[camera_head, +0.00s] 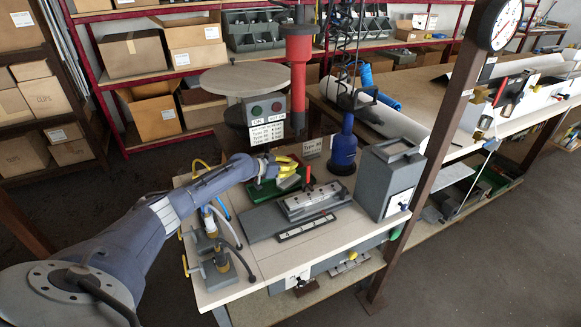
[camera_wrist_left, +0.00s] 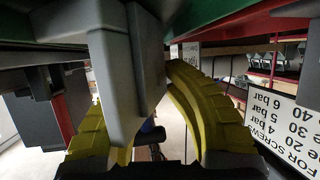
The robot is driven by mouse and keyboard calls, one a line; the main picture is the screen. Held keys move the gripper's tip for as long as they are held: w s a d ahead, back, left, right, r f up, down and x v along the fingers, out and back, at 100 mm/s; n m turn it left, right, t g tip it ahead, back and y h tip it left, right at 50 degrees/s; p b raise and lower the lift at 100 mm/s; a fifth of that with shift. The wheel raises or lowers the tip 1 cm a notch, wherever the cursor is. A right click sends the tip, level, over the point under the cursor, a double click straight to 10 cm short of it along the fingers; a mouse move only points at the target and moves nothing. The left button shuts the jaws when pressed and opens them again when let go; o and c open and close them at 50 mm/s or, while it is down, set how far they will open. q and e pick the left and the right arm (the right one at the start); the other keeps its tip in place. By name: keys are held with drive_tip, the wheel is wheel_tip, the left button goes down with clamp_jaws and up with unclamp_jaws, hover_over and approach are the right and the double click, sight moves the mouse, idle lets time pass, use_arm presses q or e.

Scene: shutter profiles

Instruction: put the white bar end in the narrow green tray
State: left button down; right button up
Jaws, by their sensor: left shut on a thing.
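My left gripper (camera_head: 290,168) has yellow fingers and is above the green tray (camera_head: 262,193) at the back of the bench. In the left wrist view my left gripper (camera_wrist_left: 150,125) is shut on a pale grey-white piece (camera_wrist_left: 115,85), which looks like the white bar end. The piece reaches towards a green surface (camera_wrist_left: 215,22) at the top of that view; I cannot tell whether they touch. In the head view the fingers hide most of the held piece. My right gripper is in neither view.
Hoses and fittings (camera_head: 222,268) are at the front left.

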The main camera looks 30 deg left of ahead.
use_arm(q)
drive_tip(key=shift+f, duration=0.1)
idle(0.3)
drive_tip(key=c, duration=1.5)
unclamp_jaws()
drive_tip(key=v, duration=1.2)
